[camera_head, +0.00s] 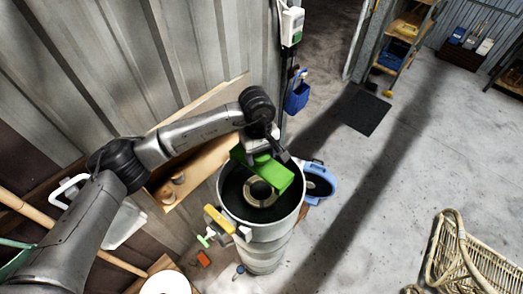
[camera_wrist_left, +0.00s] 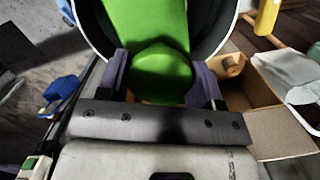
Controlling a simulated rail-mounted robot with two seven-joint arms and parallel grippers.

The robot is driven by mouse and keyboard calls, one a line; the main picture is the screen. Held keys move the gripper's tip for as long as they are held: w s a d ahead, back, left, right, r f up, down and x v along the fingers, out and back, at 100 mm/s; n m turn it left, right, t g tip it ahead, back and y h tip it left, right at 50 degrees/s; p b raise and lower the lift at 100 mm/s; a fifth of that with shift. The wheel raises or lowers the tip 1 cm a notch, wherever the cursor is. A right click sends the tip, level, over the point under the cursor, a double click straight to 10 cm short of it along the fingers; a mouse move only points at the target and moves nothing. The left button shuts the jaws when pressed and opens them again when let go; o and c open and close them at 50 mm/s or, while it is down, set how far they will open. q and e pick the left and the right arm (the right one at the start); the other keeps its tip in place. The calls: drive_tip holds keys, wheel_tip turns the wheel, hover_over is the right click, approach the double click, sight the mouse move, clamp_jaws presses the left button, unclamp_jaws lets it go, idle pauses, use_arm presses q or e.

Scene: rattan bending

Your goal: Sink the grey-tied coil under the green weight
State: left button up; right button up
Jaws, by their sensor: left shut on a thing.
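The green weight (camera_head: 278,175) is a flat block with a rounded knob. My left gripper (camera_head: 256,152) is shut on that knob; the wrist view shows the green knob (camera_wrist_left: 162,72) between the two fingers (camera_wrist_left: 160,80). The weight is over the mouth of the grey metal drum (camera_head: 262,250), and I cannot tell its exact height. A pale ring-shaped coil (camera_head: 253,200) shows inside the drum below the weight, partly hidden by it. The colour of its tie is too small to tell. My right gripper is not in view.
A blue tub (camera_head: 324,182) stands right behind the drum. A yellow item (camera_head: 217,219) is at the drum's left rim. A cardboard box (camera_wrist_left: 270,125) shows beside it in the wrist view. The floor between is clear.

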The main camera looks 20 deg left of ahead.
use_arm(q)
drive_tip(key=shift+f+b, duration=0.3)
drive_tip(key=shift+f, duration=1.05)
wheel_tip(320, 180, down, 3)
drive_tip(key=shift+d+r, duration=0.1)
drive_tip(key=shift+r, duration=0.1)
wheel_tip(320, 180, down, 9)
drive_tip(key=b, duration=0.9)
drive_tip(key=shift+f+b, duration=0.4)
drive_tip(key=shift+f, duration=0.05)
drive_tip(key=shift+f+b, duration=3)
drive_tip(key=shift+f, duration=0.25)
